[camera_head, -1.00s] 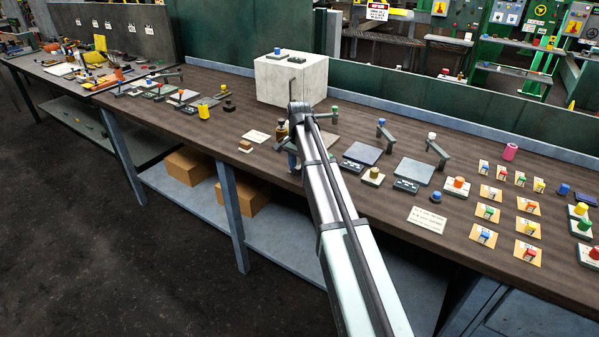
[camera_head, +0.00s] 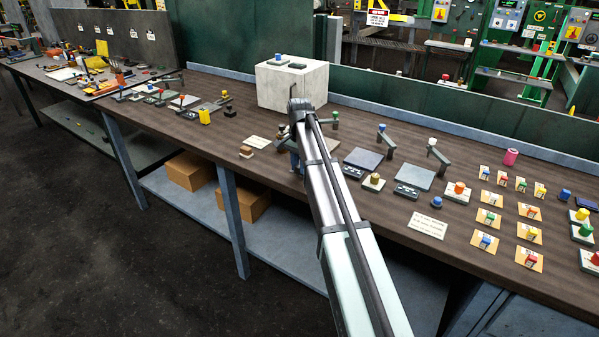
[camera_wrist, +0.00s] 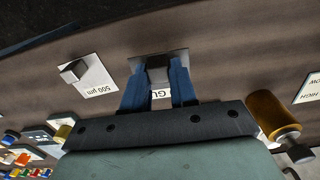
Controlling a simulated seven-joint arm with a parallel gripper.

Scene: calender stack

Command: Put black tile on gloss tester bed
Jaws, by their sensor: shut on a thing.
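My gripper (camera_wrist: 157,88) has blue fingers and is shut on a small dark grey block, which I take as the black tile (camera_wrist: 157,68). A grey square plate (camera_wrist: 176,57) shows just behind it, and whether the two are joined or touching I cannot tell. A white card reading "GU" lies partly hidden by the fingers. In the head view the gripper (camera_head: 296,161) is low over the bench, mostly hidden by my arm, and the tile is hidden. Grey flat beds with lever arms (camera_head: 363,159) (camera_head: 414,178) stand right of it; which is the gloss tester's is unclear.
An amber cylinder (camera_wrist: 272,112) stands close beside the gripper. A card marked "500 µm" (camera_wrist: 97,78) with a grey block lies on the other side. A large white block (camera_head: 291,86) stands behind my arm. Labelled coloured pieces (camera_head: 488,218) fill the bench's right side.

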